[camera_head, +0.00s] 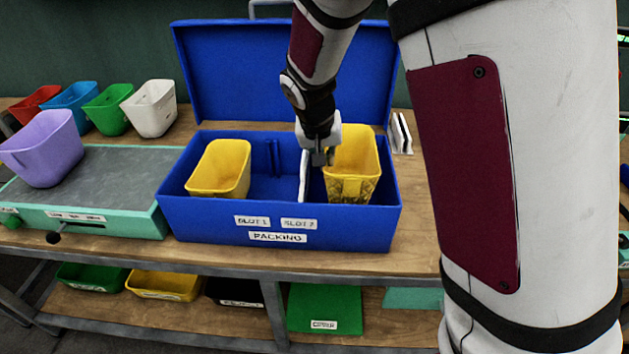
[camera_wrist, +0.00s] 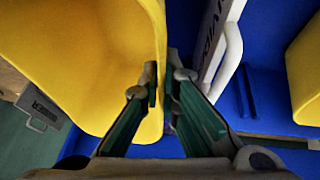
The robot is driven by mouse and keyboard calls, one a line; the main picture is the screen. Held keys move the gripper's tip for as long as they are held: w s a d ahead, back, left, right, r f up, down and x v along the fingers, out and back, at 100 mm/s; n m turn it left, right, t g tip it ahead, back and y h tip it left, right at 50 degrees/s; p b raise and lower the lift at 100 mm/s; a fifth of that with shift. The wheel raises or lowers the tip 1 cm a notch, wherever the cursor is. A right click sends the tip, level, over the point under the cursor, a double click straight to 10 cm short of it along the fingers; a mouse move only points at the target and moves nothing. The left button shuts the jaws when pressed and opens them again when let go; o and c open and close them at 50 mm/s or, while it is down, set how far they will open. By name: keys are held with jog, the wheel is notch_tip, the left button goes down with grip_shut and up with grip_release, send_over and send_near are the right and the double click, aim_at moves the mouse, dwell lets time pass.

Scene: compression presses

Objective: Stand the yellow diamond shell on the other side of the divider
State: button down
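The yellow diamond shell (camera_head: 352,178), with a dark pattern low on its front, is upright in the right part of the blue packing box (camera_head: 225,222), on the SLOT 2 side. My gripper (camera_head: 322,158) is at its left rim, with a finger on each side of the wall. The wrist view shows the shell (camera_wrist: 85,60) at left and my narrowly spaced fingertips (camera_wrist: 161,85) on its wall. The white-edged divider (camera_head: 304,175) stands just left of the gripper; it also shows in the wrist view (camera_wrist: 215,40). Whether the shell touches the box floor is unclear.
A plain-looking yellow shell (camera_head: 222,170) stands at the left in the SLOT 1 side, with bare blue floor between it and the divider. The raised lid (camera_head: 240,75) stands behind. A purple bin (camera_head: 42,150) and several coloured bins are at left.

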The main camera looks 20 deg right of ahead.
jog(key=shift+f, duration=2.85)
jog(key=c, duration=1.8)
grip_release()
jog(key=p+v, duration=0.1)
jog(key=v, duration=1.1)
jog(key=s+d+r+n+y, duration=0.1)
jog(key=s+r, duration=0.2)
jog(key=s, duration=0.6)
jog(key=s+d+r+n+y, duration=0.1)
jog(key=s+r, duration=0.3)
jog(key=s, duration=0.6)
jog(key=s+d+r+n, duration=0.1)
jog(key=s+d+r, duration=0.1)
jog(key=s, duration=0.7)
jog(key=shift+s+d+r+y, duration=0.25)
jog(key=shift+s+r+y, duration=0.15)
jog(key=shift+r, duration=0.25)
